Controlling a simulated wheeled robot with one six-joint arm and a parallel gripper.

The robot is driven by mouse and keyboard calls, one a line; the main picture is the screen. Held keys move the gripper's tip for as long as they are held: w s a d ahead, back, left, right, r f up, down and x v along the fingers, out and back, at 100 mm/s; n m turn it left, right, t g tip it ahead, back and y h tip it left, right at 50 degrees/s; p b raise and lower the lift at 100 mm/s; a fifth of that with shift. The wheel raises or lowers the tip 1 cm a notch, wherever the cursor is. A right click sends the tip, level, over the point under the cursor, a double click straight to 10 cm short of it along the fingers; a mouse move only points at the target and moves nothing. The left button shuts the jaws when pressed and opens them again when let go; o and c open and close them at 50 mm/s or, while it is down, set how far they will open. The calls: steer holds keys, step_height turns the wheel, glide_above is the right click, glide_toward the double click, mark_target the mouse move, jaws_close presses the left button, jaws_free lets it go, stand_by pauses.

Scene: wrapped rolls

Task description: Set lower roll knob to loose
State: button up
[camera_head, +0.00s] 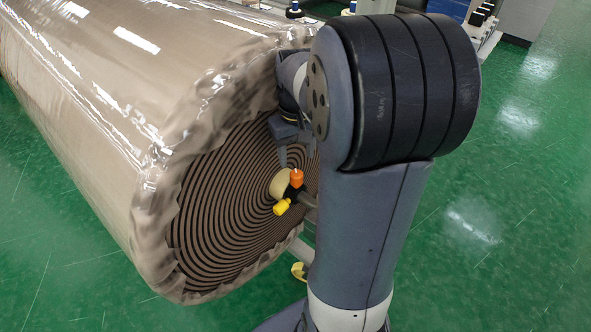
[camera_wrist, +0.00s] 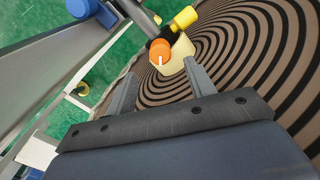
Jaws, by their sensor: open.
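A wrapped roll (camera_head: 100,110) in clear film lies with its brown, spiral-wound end facing my arm. At its core a black fitting carries an orange knob (camera_head: 297,176) with a white mark on top, and a yellow knob (camera_head: 282,207). In the wrist view the orange knob (camera_wrist: 160,52) is just beyond and between my fingertips, and the yellow knob (camera_wrist: 184,18) is farther off. My gripper (camera_wrist: 160,70) is open and empty, its two fingers apart, with no clear contact on the knob. In the head view my arm partly hides the gripper.
A yellow part (camera_head: 299,270) is low beside my arm. Green floor (camera_head: 480,220) is open at the right.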

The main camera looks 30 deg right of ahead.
mark_target(296, 173)
step_height(296, 173, down, 8)
steer(key=shift+r+b, duration=0.15)
steer(key=shift+b, duration=0.25)
steer(key=shift+c, duration=0.3)
steer(key=c, duration=0.9)
